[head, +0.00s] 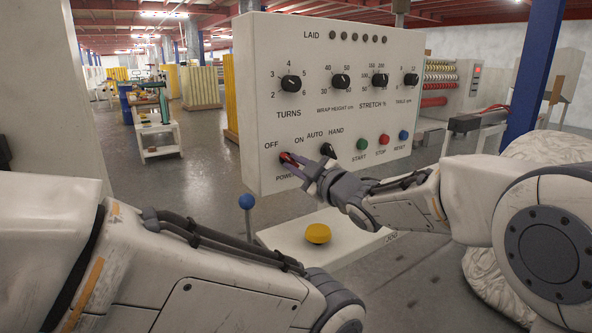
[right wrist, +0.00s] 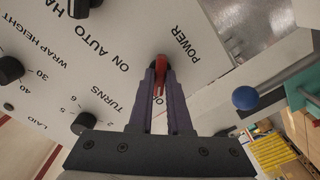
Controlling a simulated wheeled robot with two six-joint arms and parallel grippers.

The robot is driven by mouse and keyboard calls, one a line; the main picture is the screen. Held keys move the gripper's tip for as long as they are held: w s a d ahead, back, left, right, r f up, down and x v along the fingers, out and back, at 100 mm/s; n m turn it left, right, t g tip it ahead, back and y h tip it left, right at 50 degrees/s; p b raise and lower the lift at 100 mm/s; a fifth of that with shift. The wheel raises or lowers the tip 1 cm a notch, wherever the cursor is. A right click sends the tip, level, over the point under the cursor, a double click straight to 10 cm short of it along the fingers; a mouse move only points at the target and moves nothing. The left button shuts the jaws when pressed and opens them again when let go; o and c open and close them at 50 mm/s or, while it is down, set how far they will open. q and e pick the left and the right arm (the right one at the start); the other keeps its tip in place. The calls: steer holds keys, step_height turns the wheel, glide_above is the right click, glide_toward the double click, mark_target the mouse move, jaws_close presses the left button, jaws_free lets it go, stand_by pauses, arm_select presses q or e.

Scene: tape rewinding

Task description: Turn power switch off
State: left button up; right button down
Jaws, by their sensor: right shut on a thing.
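The power switch (head: 285,157), a dark knob with a red handle, sits at the lower left of the white control panel (head: 262,100). The OFF and ON labels are above it and POWER is below. My right gripper (head: 298,167) reaches in from the right and is shut on this switch. In the right wrist view the red handle of the power switch (right wrist: 160,66) shows between the two fingertips (right wrist: 160,80). The fingers partly cover it, so I cannot tell clearly which label it points to. My left arm is at lower left; its gripper is out of frame.
Green (head: 362,144), red (head: 384,139) and blue (head: 403,135) buttons follow. A yellow button (head: 318,233) on a white box and a blue ball-topped lever (head: 246,201) stand below the panel.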

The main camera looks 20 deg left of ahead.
steer(key=shift+f, duration=0.1)
stand_by(0.3)
steer(key=c, duration=0.9)
jaws_free()
steer(key=shift+o, duration=0.2)
steer(key=v, duration=1)
steer(key=shift+s+b, duration=0.25)
steer(key=shift+b, duration=0.15)
steer(key=shift+d, duration=0.15)
